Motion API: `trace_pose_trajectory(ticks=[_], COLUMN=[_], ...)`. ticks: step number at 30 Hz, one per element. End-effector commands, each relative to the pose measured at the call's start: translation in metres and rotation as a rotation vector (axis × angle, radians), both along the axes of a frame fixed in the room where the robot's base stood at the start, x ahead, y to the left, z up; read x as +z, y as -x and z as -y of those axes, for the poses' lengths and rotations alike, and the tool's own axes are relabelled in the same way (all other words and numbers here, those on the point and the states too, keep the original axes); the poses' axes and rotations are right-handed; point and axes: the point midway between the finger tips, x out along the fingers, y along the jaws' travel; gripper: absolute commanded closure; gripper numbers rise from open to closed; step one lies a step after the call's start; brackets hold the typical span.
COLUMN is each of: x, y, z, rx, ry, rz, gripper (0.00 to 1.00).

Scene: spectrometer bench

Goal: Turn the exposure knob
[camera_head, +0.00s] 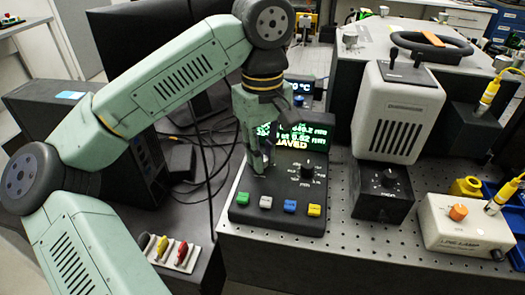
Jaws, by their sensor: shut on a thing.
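A black control box (250,211) stands on the bench with a lit screen (300,140) at its back. The screen's text is partly covered by my arm; "AVED" can be read. My gripper (260,168) points down at the left part of the box's sloping panel. Its fingers are shut on the exposure knob, which they hide almost wholly. A second black knob (307,172) with a marked scale is in plain view to the right, apart from my fingers. Green, white, blue and yellow buttons (290,206) line the front of the panel.
A grey lamp housing (398,108) on a black base with a dial (386,179) stands to the right. A white box with an orange knob (458,212) is further right. A strip of coloured switches (175,252) lies at lower left. Bare perforated bench (345,238) shows in front.

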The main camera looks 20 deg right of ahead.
Motion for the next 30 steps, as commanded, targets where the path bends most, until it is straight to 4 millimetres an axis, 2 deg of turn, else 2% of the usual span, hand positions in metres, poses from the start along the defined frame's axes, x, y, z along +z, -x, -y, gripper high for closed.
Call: trace_pose_trajectory(ticks=[1, 9, 20, 23, 30], x=[0.0, 0.0, 0.004, 0.015, 0.065], y=[0.0, 0.0, 0.0, -0.001, -0.001], z=[0.0, 0.0, 0.0, 0.0, 0.0], rx=[0.0, 0.001, 0.002, 0.003, 0.006], ry=[-0.001, 0.0, 0.0, -0.001, -0.002], rz=[0.0, 0.0, 0.001, 0.004, 0.006], gripper=[0.81, 0.63, 0.62, 0.62, 0.62])
